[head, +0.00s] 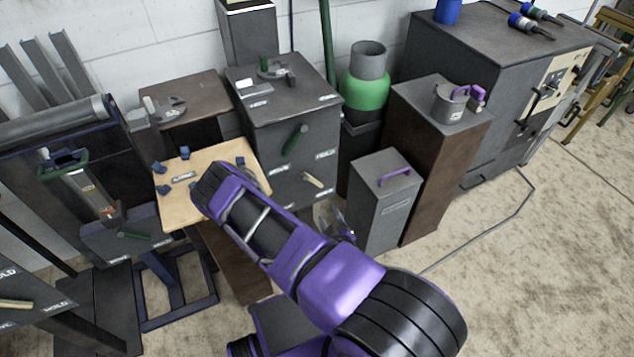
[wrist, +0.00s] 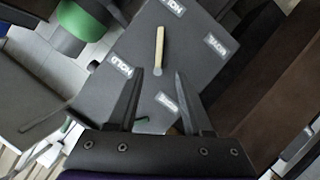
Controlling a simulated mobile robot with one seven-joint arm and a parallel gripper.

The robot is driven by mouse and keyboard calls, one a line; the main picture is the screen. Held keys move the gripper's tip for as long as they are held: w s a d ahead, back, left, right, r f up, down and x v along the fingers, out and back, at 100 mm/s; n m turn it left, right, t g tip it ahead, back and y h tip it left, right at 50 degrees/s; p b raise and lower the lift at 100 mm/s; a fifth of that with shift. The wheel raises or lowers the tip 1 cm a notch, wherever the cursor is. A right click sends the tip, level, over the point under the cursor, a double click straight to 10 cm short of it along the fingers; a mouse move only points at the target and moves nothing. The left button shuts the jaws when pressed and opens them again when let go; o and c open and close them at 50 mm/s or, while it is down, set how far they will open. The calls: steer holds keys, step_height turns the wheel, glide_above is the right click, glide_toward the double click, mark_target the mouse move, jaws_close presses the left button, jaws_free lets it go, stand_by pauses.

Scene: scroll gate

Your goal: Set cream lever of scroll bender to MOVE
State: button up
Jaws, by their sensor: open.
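The cream lever (wrist: 159,48) is on the front of a dark grey cabinet (head: 262,155), below a green lever (head: 294,140); the cream lever also shows in the head view (head: 313,181). In the head view it slants down and right from its pivot, toward the lower right label (head: 323,192). That label (wrist: 173,5) seems to read HOLD; the lower left one (wrist: 215,45) seems to read MOVE. My gripper (wrist: 159,73) is open and empty in the wrist view, its fingertips either side of the lever's pivot. Its distance from the panel is unclear.
A wooden-topped stand (head: 180,210) is left of the cabinet, under my arm. A green cylinder (head: 366,92) and a grey box with a purple handle (head: 384,210) stand to the right. Another panel with a cream lever (head: 15,304) is at lower left.

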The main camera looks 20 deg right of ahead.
mark_target(316, 183)
steer(key=b+x, duration=0.2)
steer(key=x, duration=1.5)
steer(key=shift+r+b, duration=0.1)
steer(key=shift+b, duration=0.25)
jaws_close()
stand_by(0.5)
